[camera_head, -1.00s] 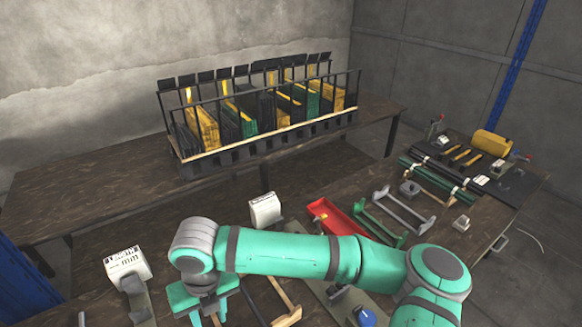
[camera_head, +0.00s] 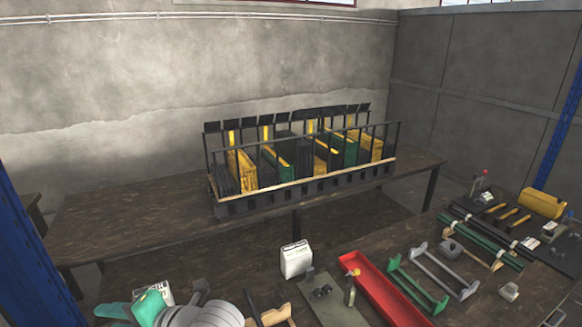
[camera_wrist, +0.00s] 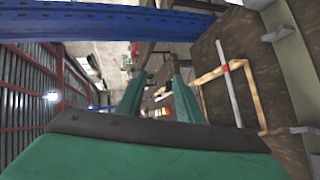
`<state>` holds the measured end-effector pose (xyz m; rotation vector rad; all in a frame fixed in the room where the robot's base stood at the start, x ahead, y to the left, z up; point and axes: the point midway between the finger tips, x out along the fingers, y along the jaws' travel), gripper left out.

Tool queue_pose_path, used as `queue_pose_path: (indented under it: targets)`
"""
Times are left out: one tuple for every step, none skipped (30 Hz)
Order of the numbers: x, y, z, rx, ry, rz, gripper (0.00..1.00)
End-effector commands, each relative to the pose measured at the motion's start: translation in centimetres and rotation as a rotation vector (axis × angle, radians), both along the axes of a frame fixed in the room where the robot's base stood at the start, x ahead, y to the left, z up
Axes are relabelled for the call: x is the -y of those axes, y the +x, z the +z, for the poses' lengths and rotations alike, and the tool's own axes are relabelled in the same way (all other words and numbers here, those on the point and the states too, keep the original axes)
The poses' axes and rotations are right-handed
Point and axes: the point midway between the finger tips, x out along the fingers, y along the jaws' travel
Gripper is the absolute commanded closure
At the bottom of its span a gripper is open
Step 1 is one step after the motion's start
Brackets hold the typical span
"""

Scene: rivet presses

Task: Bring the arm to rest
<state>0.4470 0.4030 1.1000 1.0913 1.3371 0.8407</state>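My gripper (camera_wrist: 158,85) shows in the wrist view as two green fingers standing apart, with nothing held between them. In the head view, my arm (camera_head: 200,314) is low at the bottom left, with a grey joint and green parts partly cut off by the frame edge. The fingers cannot be made out in the head view. In the wrist view, the fingers point out past the workbench (camera_wrist: 232,50), which lies to their right, and a blue beam (camera_wrist: 100,22) crosses above them.
A black rack (camera_head: 300,190) of yellow, green and dark panels stands on the back table (camera_head: 110,225). A white box (camera_head: 296,259), a red tray (camera_head: 385,292) and green and grey brackets (camera_head: 418,285) lie on the front bench. A blue post (camera_head: 35,250) stands at the left.

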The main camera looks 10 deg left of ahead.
Motion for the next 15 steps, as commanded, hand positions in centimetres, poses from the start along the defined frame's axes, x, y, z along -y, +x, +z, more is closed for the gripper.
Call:
queue_pose_path:
  targets:
    - [-0.2, 0.3, 0.8, -0.049, 0.068, -0.037, 0.67]
    - [-0.3, 0.5, 1.2, -0.074, 0.106, -0.060, 0.67]
    - [-0.3, 0.9, 1.9, -0.111, 0.157, -0.091, 0.67]
    - [-0.2, 1.2, 2.2, -0.138, 0.193, -0.114, 0.67]
    - [-0.1, 1.5, 2.6, -0.165, 0.231, -0.136, 0.67]
    - [0.1, 1.9, 3.1, -0.201, 0.278, -0.167, 0.67]
    - [0.2, 2.2, 3.4, -0.230, 0.313, -0.188, 0.67]
    - [0.4, 2.5, 3.6, -0.257, 0.349, -0.211, 0.67]
    - [0.7, 2.9, 3.8, -0.294, 0.395, -0.241, 0.67]
    - [1.1, 3.3, 4.0, -0.322, 0.430, -0.264, 0.67]
    - [1.4, 3.6, 4.1, -0.352, 0.462, -0.286, 0.67]
    - [1.9, 4.0, 4.1, -0.389, 0.507, -0.317, 0.67]
    - [2.2, 4.3, 4.1, -0.417, 0.539, -0.340, 0.67]
    - [2.7, 4.7, 4.0, -0.445, 0.570, -0.363, 0.67]
    - [3.3, 5.1, 3.9, -0.481, 0.613, -0.394, 0.67]
